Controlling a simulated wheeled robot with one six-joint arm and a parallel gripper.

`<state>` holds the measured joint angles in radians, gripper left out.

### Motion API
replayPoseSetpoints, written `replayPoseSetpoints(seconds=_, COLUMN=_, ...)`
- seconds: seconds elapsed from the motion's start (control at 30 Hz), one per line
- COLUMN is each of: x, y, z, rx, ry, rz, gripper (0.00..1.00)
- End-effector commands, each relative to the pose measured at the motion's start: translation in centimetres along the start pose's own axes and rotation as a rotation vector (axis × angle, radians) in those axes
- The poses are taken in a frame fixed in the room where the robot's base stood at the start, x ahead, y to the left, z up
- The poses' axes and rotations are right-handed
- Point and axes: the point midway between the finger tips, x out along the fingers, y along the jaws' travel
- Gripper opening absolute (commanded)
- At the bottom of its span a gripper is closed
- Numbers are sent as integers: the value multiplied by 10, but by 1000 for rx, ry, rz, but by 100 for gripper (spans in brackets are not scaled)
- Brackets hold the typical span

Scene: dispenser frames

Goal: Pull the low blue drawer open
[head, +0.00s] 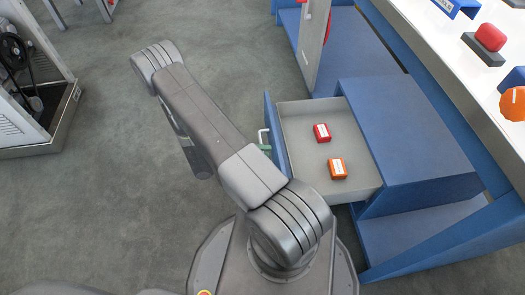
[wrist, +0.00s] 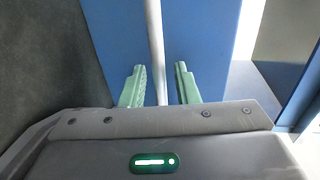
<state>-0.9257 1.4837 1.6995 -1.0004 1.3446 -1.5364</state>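The low blue drawer (head: 300,165) stands pulled out of its blue cabinet in the head view, its grey inside open to view. A red block (head: 321,132) and an orange block (head: 337,168) lie in it. Its white handle (head: 263,136) is on the blue front at left. My gripper (head: 266,148) is at that handle, mostly hidden by my arm. In the wrist view, the green fingers of my gripper (wrist: 159,82) are apart on either side of the handle bar (wrist: 154,45), with a gap to the bar, in front of the blue drawer front (wrist: 205,40).
The blue cabinet (head: 405,130) stands right of the drawer, beside a white-topped table (head: 450,60) holding several small objects. A grey panel (head: 312,40) stands upright behind the drawer. A white machine frame (head: 30,110) is at far left. The grey carpet (head: 120,180) between is clear.

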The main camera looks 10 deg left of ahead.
Motion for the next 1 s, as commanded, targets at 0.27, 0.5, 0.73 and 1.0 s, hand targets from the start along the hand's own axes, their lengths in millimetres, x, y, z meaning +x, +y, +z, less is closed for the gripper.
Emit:
replayPoseSetpoints(seconds=0.27, x=-42, y=-2, z=1, rx=2, ry=-7, rz=2, gripper=28)
replayPoseSetpoints(seconds=0.5, x=-98, y=-1, z=1, rx=2, ry=-5, rz=3, gripper=28)
replayPoseSetpoints(seconds=0.73, x=-129, y=0, z=0, rx=1, ry=-2, rz=2, gripper=28)
replayPoseSetpoints(seconds=1.0, x=-137, y=0, z=0, rx=0, ry=-1, rz=0, gripper=28)
